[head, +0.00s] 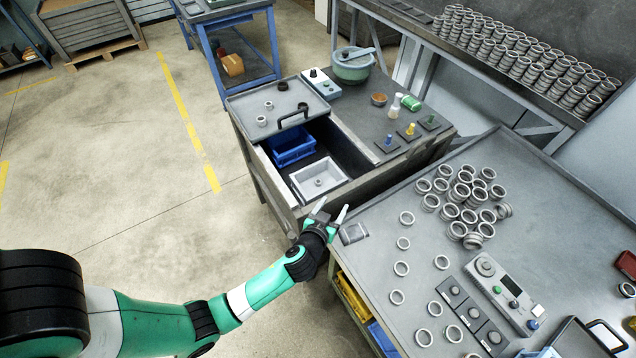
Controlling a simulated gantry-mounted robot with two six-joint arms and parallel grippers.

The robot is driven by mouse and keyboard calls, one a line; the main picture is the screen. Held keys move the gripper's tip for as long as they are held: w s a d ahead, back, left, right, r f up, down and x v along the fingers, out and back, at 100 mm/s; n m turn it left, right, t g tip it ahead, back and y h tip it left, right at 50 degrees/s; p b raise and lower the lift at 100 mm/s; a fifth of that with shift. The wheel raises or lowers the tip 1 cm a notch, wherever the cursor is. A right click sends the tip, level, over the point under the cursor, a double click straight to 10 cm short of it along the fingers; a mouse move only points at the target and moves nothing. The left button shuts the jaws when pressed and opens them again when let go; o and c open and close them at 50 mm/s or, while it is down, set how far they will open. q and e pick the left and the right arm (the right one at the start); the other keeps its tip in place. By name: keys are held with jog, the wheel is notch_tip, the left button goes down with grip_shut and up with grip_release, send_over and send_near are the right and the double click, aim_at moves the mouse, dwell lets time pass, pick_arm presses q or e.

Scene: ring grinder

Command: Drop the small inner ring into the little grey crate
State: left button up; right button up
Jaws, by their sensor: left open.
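The little grey crate (334,169) sits in the open recess of the far workbench, in front of a blue crate. A small pale round thing (318,183) lies on its floor; it looks like a small ring, but is too small to be sure. My left gripper (332,208) is open, its fingers pointing up and away just in front of the crate, near the corner between the two benches. I see nothing between its fingers. My right gripper is out of view.
The blue crate (291,145) is behind the grey one. A tray (246,108) with a dark handle holds a few small rings at the recess's left. Many larger rings (466,196) lie heaped and scattered on the right bench, beside a control box (503,292).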

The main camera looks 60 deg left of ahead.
pick_arm(q)
jog(key=d, duration=0.1)
jog(key=d+m+h, duration=0.1)
jog(key=d, duration=0.1)
jog(key=d+m+t+h, duration=0.1)
jog(key=d, duration=0.1)
jog(key=shift+s+d+f, duration=0.1)
jog(key=shift+s+d, duration=0.05)
jog(key=shift+s, duration=0.1)
dwell(0.3)
